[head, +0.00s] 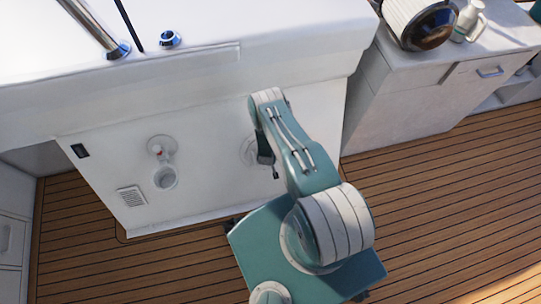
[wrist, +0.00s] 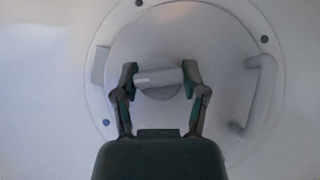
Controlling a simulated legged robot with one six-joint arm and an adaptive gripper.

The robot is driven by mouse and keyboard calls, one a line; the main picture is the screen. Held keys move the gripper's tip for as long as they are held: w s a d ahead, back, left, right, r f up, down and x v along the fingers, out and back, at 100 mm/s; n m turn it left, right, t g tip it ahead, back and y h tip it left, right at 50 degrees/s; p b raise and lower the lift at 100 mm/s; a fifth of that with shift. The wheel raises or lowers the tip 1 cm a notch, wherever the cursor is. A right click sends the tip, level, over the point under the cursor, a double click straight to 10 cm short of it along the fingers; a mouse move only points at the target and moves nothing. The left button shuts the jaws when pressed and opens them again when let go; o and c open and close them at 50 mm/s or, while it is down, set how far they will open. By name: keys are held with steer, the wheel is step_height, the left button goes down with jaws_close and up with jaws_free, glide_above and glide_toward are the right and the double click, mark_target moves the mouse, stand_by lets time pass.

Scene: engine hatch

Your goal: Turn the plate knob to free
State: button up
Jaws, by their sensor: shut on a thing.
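The plate knob (wrist: 158,78) is a pale grey bar at the middle of a round white plate (wrist: 215,45) in the wrist view. The bar lies nearly level, tilted slightly up to the right. My gripper (wrist: 159,80) has a dark finger at each end of the bar and is shut on it. In the head view the round plate (head: 247,150) shows only as a partial rim on the white panel. My arm hides the knob and most of the plate there.
A curved handle (wrist: 262,90) sits on the plate's right side. Left of my arm, the white panel (head: 215,165) carries a round fitting with a red part (head: 157,150), a round port (head: 165,178), a vent (head: 131,196) and a dark switch (head: 80,151). Wooden deck (head: 440,180) is open at right.

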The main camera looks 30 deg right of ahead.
steer(key=shift+m+y, duration=1.4)
steer(key=shift+y, duration=0.3)
steer(key=o, duration=1.1)
steer(key=shift+r, duration=0.1)
steer(key=v, duration=1.2)
steer(key=shift+s, duration=0.25)
